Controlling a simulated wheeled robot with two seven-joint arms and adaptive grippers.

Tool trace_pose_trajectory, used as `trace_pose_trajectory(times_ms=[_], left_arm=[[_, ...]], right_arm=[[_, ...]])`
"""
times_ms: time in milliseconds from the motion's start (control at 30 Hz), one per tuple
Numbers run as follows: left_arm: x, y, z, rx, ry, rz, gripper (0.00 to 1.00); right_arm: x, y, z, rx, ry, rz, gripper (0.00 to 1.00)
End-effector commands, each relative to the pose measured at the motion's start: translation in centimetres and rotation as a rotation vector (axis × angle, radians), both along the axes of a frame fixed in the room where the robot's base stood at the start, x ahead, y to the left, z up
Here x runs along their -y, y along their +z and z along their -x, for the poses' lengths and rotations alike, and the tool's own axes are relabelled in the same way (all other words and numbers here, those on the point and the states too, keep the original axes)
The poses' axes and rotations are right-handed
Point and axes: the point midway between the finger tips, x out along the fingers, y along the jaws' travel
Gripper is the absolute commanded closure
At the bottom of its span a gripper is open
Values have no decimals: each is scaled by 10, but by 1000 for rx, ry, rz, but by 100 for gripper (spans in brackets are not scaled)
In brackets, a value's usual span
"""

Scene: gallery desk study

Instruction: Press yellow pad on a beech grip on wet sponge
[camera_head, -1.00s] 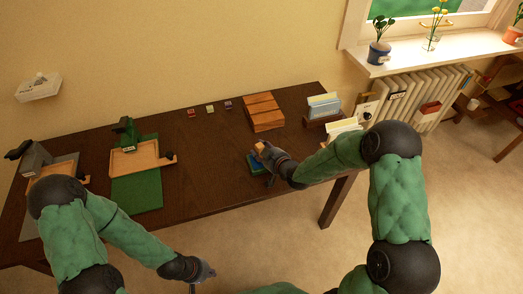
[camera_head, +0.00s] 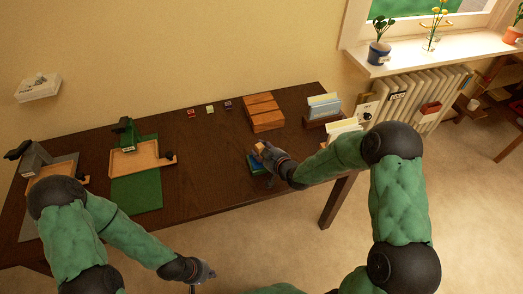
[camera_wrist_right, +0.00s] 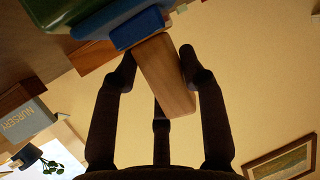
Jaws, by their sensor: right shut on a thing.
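My right gripper (camera_head: 262,155) is shut on a beech grip (camera_wrist_right: 165,75) above the desk's front right part. In the right wrist view a small blue block (camera_wrist_right: 137,28) sits at the grip's far end. A larger blue slab (camera_wrist_right: 95,20) lies beside and behind it, by a dark green dish (camera_wrist_right: 55,12). In the head view the blue and green things (camera_head: 256,168) show under my fingers. I cannot tell whether block and slab touch. I see no yellow on the held piece; a small yellowish cube (camera_head: 210,109) stands at the desk's back. My left gripper (camera_head: 208,273) hangs empty before the desk; its opening is unclear.
Red (camera_head: 191,113) and purple (camera_head: 228,105) cubes flank the yellowish one. A wooden box (camera_head: 264,112) and card holders (camera_head: 323,108) stand back right. Wooden trays (camera_head: 135,160) with a green mat (camera_head: 137,195) lie left. The desk's middle (camera_head: 205,160) is clear.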

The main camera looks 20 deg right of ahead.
Motion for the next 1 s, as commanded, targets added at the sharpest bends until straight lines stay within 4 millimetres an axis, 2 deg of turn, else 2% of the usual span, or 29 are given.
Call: trace_pose_trajectory(times_ms=[167, 1000], left_arm=[[0, 2, 0, 0, 0, 0, 100], [0, 35, 0, 0, 0, 0, 100]], right_arm=[[-1, 1, 2, -7, 2, -1, 100], [0, 61, 0, 0, 0, -1, 100]])
